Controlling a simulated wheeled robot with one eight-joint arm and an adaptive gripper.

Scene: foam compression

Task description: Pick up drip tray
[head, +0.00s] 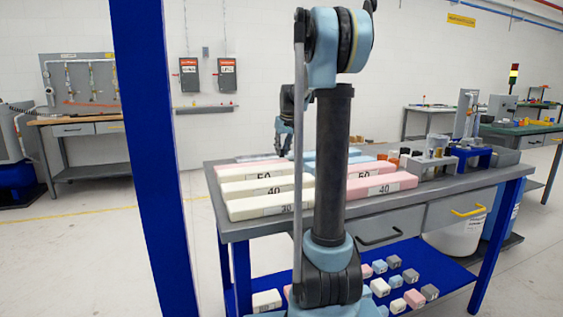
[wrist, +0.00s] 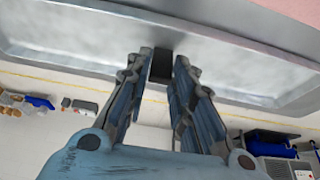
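In the wrist view a wide grey metal tray (wrist: 85,38) with a raised rim fills the upper part; it looks like the drip tray. A small dark block (wrist: 161,66) sits at the middle of its near edge. The two ribbed fingers of my gripper (wrist: 162,60) reach up to the tray, one on each side of this block. The block nearly fills the gap; I cannot tell whether the fingers press on it.
A grey workbench (head: 405,200) with blue legs carries pink, white and blue foam blocks (head: 265,188) and several small fixtures on its right half. Small foam cubes lie on its lower blue shelf (head: 440,268). A blue post (head: 155,150) stands at the left. Floor left of the bench is clear.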

